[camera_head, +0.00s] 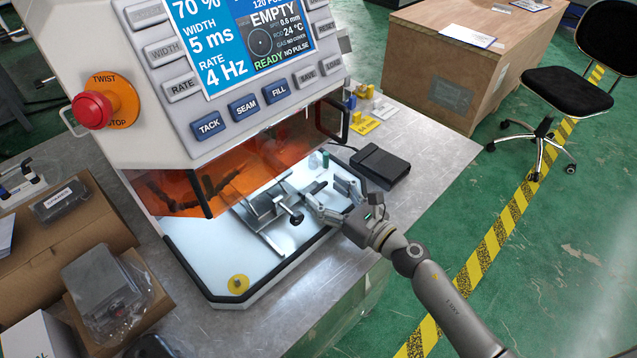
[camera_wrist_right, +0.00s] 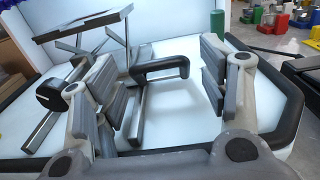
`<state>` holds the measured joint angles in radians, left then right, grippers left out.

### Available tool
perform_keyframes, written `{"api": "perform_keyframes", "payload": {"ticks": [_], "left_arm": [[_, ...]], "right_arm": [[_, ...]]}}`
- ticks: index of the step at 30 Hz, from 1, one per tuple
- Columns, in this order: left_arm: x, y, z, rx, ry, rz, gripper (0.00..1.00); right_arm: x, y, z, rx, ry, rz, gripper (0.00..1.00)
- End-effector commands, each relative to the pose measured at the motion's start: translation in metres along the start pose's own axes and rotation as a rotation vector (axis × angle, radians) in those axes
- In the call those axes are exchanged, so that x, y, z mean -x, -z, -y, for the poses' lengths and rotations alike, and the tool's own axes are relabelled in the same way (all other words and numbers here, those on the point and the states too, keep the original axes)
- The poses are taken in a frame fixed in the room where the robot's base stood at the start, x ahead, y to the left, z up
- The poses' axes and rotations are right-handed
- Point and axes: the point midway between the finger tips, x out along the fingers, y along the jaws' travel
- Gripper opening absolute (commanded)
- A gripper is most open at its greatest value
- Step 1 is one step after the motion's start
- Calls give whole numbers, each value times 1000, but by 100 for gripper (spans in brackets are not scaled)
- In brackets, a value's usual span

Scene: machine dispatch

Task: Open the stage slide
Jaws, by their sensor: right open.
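The stage slide (camera_head: 262,208) is a grey metal assembly with rails, low on the white floor of the machine's chamber. A black round knob (camera_head: 296,219) sits at its near side; it also shows at left in the right wrist view (camera_wrist_right: 50,94). A black bent handle (camera_wrist_right: 160,66) shows in the right wrist view between the fingers of my right gripper (camera_wrist_right: 155,88). My right gripper (camera_head: 326,193) is open at the chamber's front right, its fingers on either side of the handle. I cannot tell whether it touches. My left gripper is out of view.
The orange window (camera_head: 235,170) hangs above the chamber. A black pedal-like box (camera_head: 380,165) lies right of the chamber on the metal table (camera_head: 432,140). Cardboard boxes (camera_head: 60,235) stand at left.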

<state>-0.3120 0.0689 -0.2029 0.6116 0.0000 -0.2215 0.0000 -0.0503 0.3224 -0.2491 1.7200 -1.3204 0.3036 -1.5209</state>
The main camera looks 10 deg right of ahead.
Motion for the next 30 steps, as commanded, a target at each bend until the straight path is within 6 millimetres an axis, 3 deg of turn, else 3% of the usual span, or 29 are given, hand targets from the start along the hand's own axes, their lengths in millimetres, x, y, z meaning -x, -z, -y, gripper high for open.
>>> {"api": "perform_keyframes", "payload": {"ticks": [6,17,30], "left_arm": [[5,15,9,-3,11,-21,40],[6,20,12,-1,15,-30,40],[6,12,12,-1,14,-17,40]], "right_arm": [[-25,-1,0,-2,0,1,67],[-30,0,0,-1,0,0,67],[-29,0,1,0,3,0,13]]}}
